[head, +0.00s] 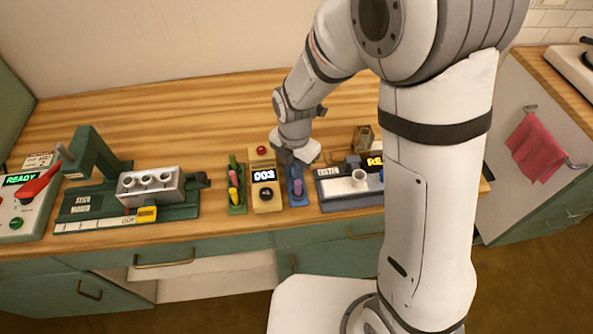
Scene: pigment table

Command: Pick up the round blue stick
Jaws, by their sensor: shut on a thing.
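My gripper (295,160) is over the narrow blue rack (297,199), between the beige counter unit and the dark dissolving station on the right. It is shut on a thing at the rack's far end. A small patch of blue shows just below the fingers, which fits the round blue stick, but the gripper hides most of it and its shape is not clear. A purple stick (298,187) lies in the same rack, nearer the front. I cannot tell whether the held thing is clear of the rack.
The beige unit (267,190) reads 003. Left of it is a green rack (237,208) with yellow, pink and green sticks. A green stick machine (80,205) with a grey block stands farther left. A white cup (359,178) is on the right station.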

